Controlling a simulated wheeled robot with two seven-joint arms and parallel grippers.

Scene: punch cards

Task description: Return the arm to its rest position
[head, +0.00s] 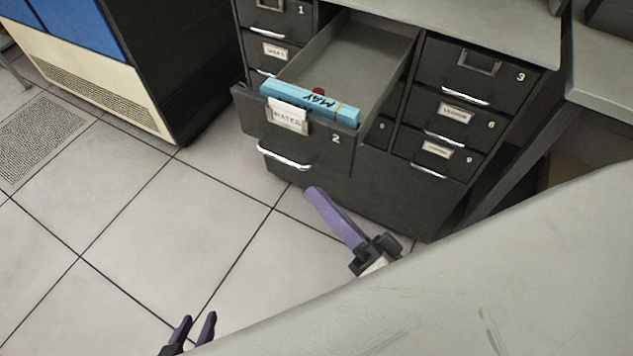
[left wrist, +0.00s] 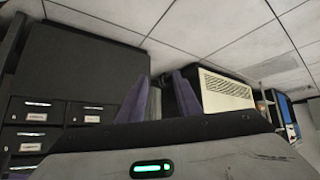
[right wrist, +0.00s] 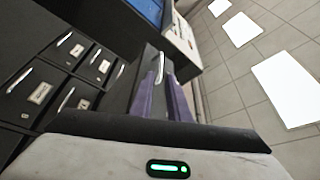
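My left gripper (head: 193,330) is at the bottom left of the head view, over the tiled floor. Its two purple fingers are apart with nothing between them, and they also show in the left wrist view (left wrist: 160,97). My right gripper (head: 335,218) is in front of the filing cabinet (head: 360,185), seen nearly edge-on in the head view. In the right wrist view (right wrist: 162,95) its fingers have a narrow gap and hold nothing visible. A drawer marked 2 (head: 340,150) is pulled out.
A grey desk surface (head: 520,270) fills the lower right of the head view, close to both grippers. A dark machine with cream and blue panels (head: 110,85) stands at the upper left. A grey table (head: 600,80) is at the right. Floor at the left is clear.

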